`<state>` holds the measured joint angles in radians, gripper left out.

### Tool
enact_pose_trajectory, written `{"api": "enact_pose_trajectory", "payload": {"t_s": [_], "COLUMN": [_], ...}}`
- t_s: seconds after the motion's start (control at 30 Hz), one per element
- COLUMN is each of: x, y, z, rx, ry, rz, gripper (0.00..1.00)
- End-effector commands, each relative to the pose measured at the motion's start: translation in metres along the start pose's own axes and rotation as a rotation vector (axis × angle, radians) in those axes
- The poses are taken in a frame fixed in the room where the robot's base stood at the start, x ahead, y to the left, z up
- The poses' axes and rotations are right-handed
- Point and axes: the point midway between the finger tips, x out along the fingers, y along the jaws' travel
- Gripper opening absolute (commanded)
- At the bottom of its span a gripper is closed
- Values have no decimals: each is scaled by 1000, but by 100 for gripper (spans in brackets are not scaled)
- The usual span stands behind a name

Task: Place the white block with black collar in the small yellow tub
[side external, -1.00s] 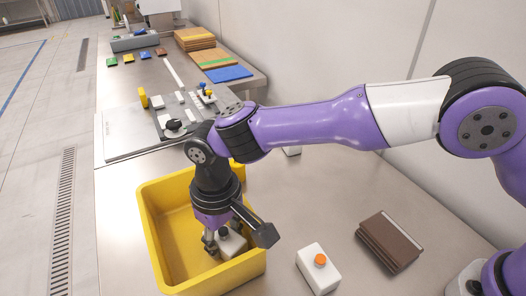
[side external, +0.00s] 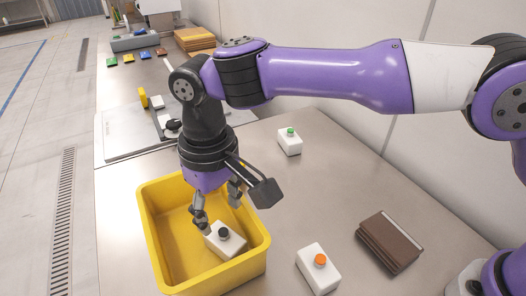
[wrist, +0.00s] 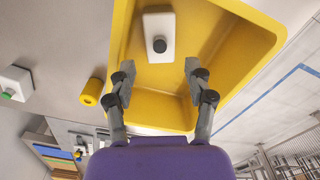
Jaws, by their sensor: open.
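The white block with black collar (side external: 225,241) lies inside the small yellow tub (side external: 262,246), on its floor toward the right side in the side external view. In the wrist view the block (wrist: 159,47) lies on the tub floor, with bare tub wall (wrist: 235,75) to its right. My gripper (side external: 218,204) is open and empty, above the block and apart from it. In the wrist view my gripper's fingers (wrist: 158,75) are spread below the block in the picture.
A white block with an orange top (side external: 318,269) stands right of the tub, and one with a green top (side external: 289,142) stands behind. A brown stack (side external: 389,242) lies farther right. A yellow cylinder (wrist: 91,92) stands beside the tub. The table between these is clear.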

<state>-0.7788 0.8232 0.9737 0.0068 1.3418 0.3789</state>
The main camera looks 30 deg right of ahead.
Motion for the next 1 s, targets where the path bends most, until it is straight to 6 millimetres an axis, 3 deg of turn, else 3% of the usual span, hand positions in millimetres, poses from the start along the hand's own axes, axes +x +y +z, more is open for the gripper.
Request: {"api": "enact_pose_trajectory", "payload": {"t_s": [0.1,0.33,0.47,0.53,0.7,0.8,1.0], "x": [-23,-50,-78,-96,-126,-127,-105], "y": [0,9,49,83,163,197,232], "z": [-1,0,5,16,70,112,184], "rx": [0,11,58,97,198,255,344], "ry": [4,11,63,107,238,313,431], "rz": [-1,-4,-19,-25,-21,-1,57], "gripper": [60,60,60,60,60,60,60]}}
